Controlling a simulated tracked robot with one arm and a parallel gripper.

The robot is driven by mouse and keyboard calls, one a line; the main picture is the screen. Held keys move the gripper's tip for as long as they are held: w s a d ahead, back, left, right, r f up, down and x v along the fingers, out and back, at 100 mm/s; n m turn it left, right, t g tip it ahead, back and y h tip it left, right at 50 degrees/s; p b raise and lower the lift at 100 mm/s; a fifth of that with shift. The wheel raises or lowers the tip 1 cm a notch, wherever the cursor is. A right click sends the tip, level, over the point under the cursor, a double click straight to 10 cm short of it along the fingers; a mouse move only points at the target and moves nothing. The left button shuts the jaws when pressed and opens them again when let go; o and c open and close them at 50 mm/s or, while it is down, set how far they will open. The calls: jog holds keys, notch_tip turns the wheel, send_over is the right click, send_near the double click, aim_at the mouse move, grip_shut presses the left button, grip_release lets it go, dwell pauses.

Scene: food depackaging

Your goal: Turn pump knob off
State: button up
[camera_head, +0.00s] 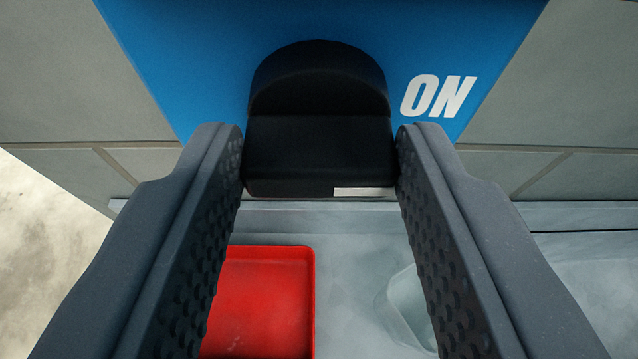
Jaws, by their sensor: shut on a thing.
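The black pump knob (319,140) sits on a blue panel (190,60) at the top middle of the view. The knob has a rounded back and a flat front block. A short white mark shows on the block's lower right edge. White letters "ON" (438,96) are printed on the panel to the right of the knob. My gripper (320,165) is shut on the knob, with one grey finger against its left side and the other against its right side. The rest of the panel above is out of view.
A red tray (268,290) lies below the knob on a grey surface (350,270). A pale recess (410,305) shows right of the tray, partly behind the right finger. A grey tiled wall (60,70) stands behind the panel. Light floor (40,240) shows at left.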

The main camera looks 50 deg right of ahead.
jog(key=n+b, duration=0.1)
jog(key=n+g+h+b, duration=0.1)
jog(key=b, duration=0.1)
jog(key=shift+w+a+n, duration=0.15)
jog(key=shift+w+n, duration=0.15)
jog(key=n+h, duration=0.1)
jog(key=n+g+h+b, duration=0.1)
jog(key=n, duration=0.1)
jog(key=shift+w+a+f+g, duration=0.15)
jog(key=shift+w+g, duration=0.05)
jog(key=shift+g, duration=0.1)
jog(key=n+h, duration=0.1)
jog(key=n, duration=0.2)
jog(key=shift+w+f+n+g+h, duration=0.1)
jog(key=shift+f+n+g+h, duration=0.1)
jog(key=shift+n+g+h, duration=0.15)
jog(key=shift+a+f+n+h, duration=0.1)
jog(key=shift+f+n+h, duration=0.1)
jog(key=shift+n+h, duration=0.6)
jog(key=shift+f+n+h, duration=0.15)
jog(key=shift+n+h, duration=0.1)
jog(key=shift+n, duration=0.9)
jog(key=shift+f, duration=0.1)
jog(key=o, duration=1)
